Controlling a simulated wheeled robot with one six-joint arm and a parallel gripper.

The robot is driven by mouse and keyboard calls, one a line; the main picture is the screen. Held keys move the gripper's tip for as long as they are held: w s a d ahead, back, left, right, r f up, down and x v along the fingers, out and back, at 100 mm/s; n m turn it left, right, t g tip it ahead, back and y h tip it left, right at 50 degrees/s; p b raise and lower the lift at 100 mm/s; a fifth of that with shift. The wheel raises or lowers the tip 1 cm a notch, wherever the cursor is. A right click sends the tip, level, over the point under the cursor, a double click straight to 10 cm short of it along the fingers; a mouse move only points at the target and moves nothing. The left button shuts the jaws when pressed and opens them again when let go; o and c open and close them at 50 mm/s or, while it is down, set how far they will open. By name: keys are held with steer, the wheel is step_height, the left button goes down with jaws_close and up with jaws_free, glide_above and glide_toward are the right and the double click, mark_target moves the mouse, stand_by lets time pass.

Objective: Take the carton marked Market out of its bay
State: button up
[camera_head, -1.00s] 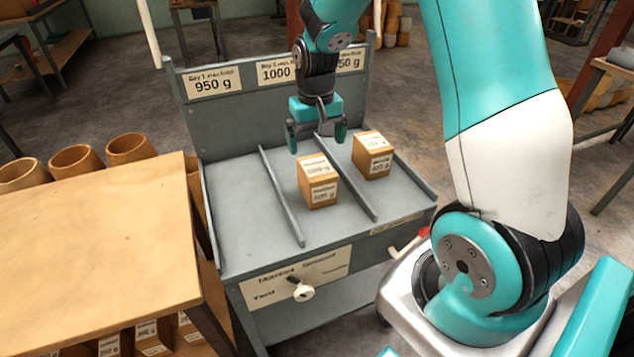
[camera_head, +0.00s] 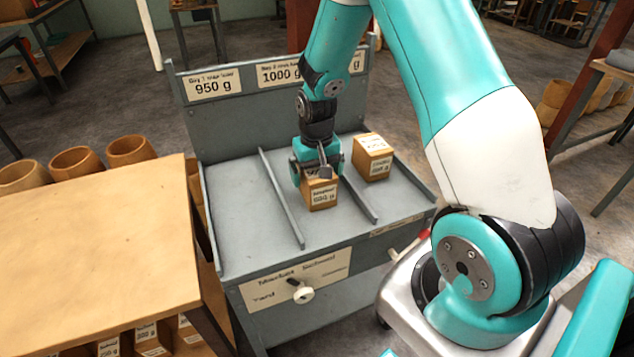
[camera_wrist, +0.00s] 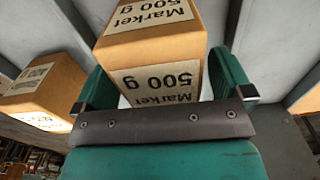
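The carton marked Market 500 g (camera_head: 321,196) is a tan block with white labels. It stands in the middle bay of the grey bench (camera_head: 235,215), between two low dividers. My gripper (camera_head: 318,173) is over its top, pointing down. In the wrist view the Market carton (camera_wrist: 158,50) is between the two teal fingers of my gripper (camera_wrist: 165,88). The fingers are open on either side, with a slim gap at the right one; contact at the left is unclear. The carton's far side is hidden.
A second tan carton (camera_head: 373,157) stands in the right bay; it also shows at the left in the wrist view (camera_wrist: 42,85). The left bay is empty. A wooden table (camera_head: 95,235) stands at the left, with drum shells (camera_head: 75,161) behind it.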

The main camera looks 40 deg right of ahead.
steer(key=c, duration=1.1)
steer(key=shift+r, duration=0.15)
